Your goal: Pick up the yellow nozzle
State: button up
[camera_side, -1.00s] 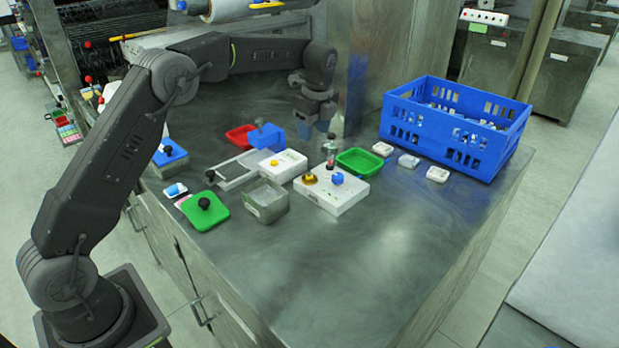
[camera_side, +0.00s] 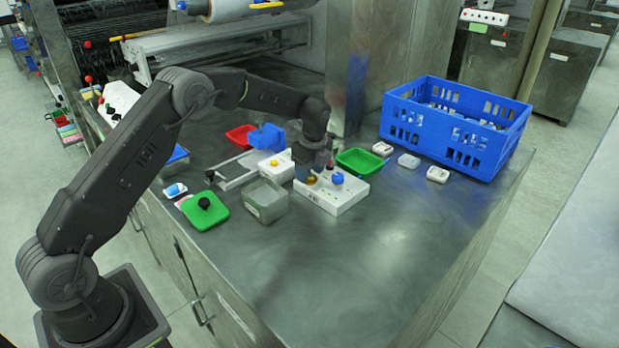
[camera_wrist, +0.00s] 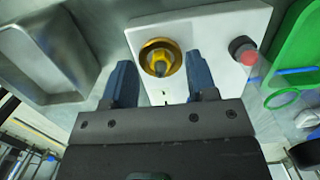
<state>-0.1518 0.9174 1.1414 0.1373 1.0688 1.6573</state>
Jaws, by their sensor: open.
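The yellow nozzle (camera_wrist: 159,61) sits in a round brass-coloured seat on the white block (camera_wrist: 215,22). In the side view the nozzle (camera_side: 310,180) is mostly covered by my gripper. My gripper (camera_wrist: 160,67) is open and points down over the white block. In the wrist view its two blue-grey fingers stand left and right of the nozzle, with gaps on both sides, and nothing is held between them. I cannot tell how far the fingertips are above the block.
A blue knob (camera_side: 337,178) is close to my gripper. A metal container (camera_side: 265,203) stands left of the block. A blue crate (camera_side: 455,125) is farther right; the front table is clear.

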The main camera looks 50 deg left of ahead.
jog(key=shift+c, duration=0.2)
grip_shut()
dwell(0.3)
jog(key=shift+r, duration=0.1)
